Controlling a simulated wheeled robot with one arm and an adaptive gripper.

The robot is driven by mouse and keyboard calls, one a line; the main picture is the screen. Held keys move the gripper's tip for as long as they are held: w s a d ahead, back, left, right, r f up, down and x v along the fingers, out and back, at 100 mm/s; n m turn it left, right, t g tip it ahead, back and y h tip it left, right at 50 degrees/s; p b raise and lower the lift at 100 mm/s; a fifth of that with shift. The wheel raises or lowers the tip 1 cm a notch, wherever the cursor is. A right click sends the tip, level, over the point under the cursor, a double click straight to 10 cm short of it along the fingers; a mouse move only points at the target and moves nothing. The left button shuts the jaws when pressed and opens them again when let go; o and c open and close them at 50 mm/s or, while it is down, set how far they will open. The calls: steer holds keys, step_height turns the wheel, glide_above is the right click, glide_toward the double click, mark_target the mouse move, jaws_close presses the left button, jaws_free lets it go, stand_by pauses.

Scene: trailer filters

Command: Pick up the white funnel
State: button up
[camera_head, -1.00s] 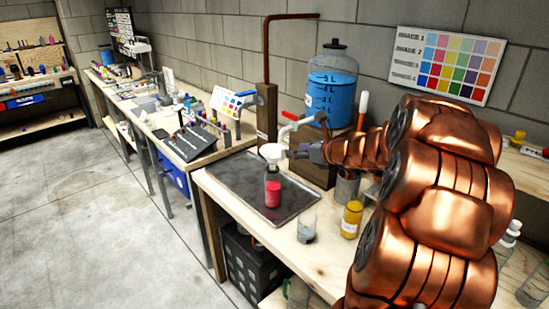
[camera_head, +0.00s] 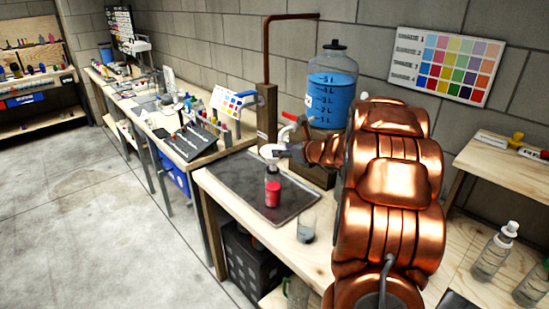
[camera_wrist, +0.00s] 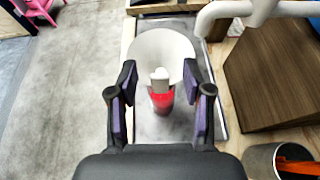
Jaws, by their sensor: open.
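The white funnel (camera_head: 270,151) sits on top of a clear bottle with red contents (camera_head: 272,190), which stands on a dark tray (camera_head: 238,187). In the wrist view the wide white funnel (camera_wrist: 165,42) is straight ahead, with the red bottle (camera_wrist: 162,99) below it. My gripper (camera_wrist: 160,80) is open, with one dark finger on each side of the funnel's lower part. I cannot tell whether the fingers touch it. In the head view my gripper (camera_head: 287,151) is close to the funnel's right side, partly hidden by my arm.
A large blue-filled jug (camera_head: 331,88) stands on a wooden block (camera_wrist: 270,72) behind the bottle, with a white tap (camera_wrist: 228,10) at upper right in the wrist view. A metal cup (camera_wrist: 262,160) is at lower right.

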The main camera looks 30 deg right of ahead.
steer(key=shift+c, duration=0.3)
jaws_close()
